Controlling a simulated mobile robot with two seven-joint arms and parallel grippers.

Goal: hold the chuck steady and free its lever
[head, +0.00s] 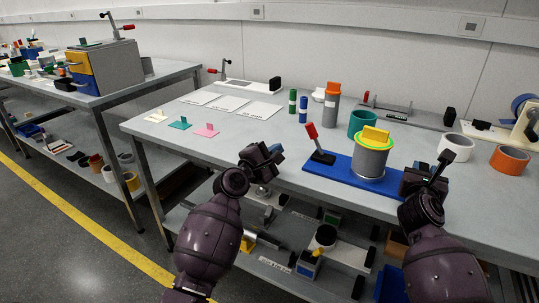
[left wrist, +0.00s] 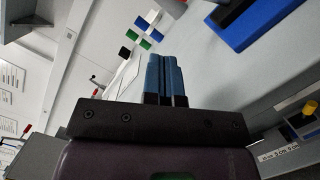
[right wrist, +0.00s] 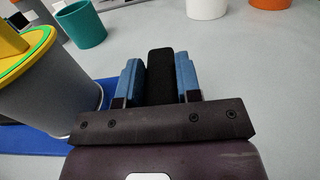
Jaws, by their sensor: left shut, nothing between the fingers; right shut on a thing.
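The chuck (head: 371,160) is a grey cylinder with a green and yellow rim and a yellow block (head: 376,135) on top. It stands upright on a blue plate (head: 335,177); it also shows at the left of the right wrist view (right wrist: 50,95). A lever with a red grip (head: 311,131) and black base (head: 322,157) leans at the plate's left end. My right gripper (head: 422,180) is shut on a black bar (right wrist: 160,75), right of the chuck. Whether the bar joins the chuck is hidden. My left gripper (head: 268,158) is shut and empty, left of the plate, its fingers (left wrist: 164,75) together.
A teal cup (head: 363,124) stands behind the chuck. A white ring (head: 456,147) and an orange ring (head: 510,159) stand to the right. Green and blue cylinders (head: 303,109) and a grey bottle (head: 332,106) stand behind.

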